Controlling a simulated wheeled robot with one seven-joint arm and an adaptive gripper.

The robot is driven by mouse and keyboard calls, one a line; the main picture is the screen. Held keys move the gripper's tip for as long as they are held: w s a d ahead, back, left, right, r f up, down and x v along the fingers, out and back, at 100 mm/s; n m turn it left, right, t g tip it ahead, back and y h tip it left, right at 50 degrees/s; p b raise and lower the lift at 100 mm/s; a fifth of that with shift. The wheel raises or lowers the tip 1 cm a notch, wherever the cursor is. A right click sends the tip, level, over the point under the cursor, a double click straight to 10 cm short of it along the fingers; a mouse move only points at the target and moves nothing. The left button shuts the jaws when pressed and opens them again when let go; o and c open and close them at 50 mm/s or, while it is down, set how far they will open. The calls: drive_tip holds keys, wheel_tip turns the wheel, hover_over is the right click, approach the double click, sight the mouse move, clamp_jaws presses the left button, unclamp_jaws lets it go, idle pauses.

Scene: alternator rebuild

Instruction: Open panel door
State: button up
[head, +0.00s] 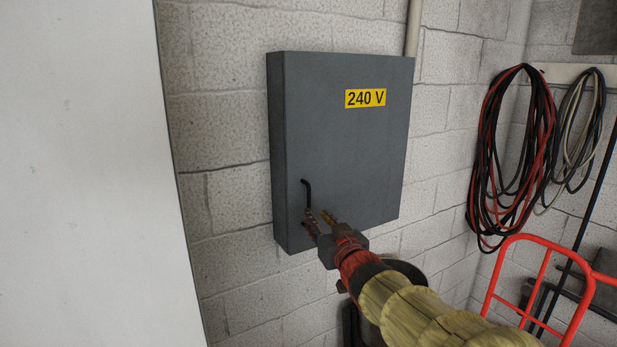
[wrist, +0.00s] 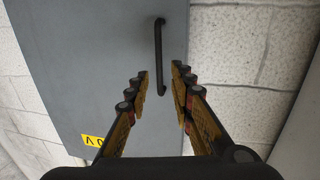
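The grey panel door (head: 350,150) is the front of a wall box with a yellow "240 V" label (head: 365,98). It looks closed, flush with the box. A black bar handle (head: 306,190) sits at its lower left; in the wrist view the handle (wrist: 159,55) runs up the picture near the door's edge. My gripper (head: 320,220) is in front of the door's lower left, at the handle's lower end. In the wrist view my gripper (wrist: 160,75) is open, with the handle's end showing in the gap between its fingers. I cannot tell whether a finger touches it.
A white panel (head: 90,170) stands close on the left. A pale block wall (head: 230,130) is behind the box, with a conduit (head: 414,28) above. Red and black cables (head: 510,150) hang at the right, above a red hand truck frame (head: 540,250).

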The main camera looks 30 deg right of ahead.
sight(309, 199)
drive_tip(key=shift+t+y, duration=0.3)
drive_tip(key=shift+t, duration=0.1)
drive_tip(key=shift+w+d+r+p, duration=0.2)
drive_tip(key=shift+w+d+r, duration=0.15)
drive_tip(key=shift+w, duration=1.05)
drive_tip(key=shift+w+d+r+p, duration=0.2)
drive_tip(key=shift+w+r+p, duration=0.1)
drive_tip(key=shift+w, duration=1.05)
drive_tip(key=shift+w+d+r+p, duration=0.15)
drive_tip(key=shift+w+d+r, duration=0.2)
drive_tip(key=shift+w, duration=1.05)
clamp_jaws()
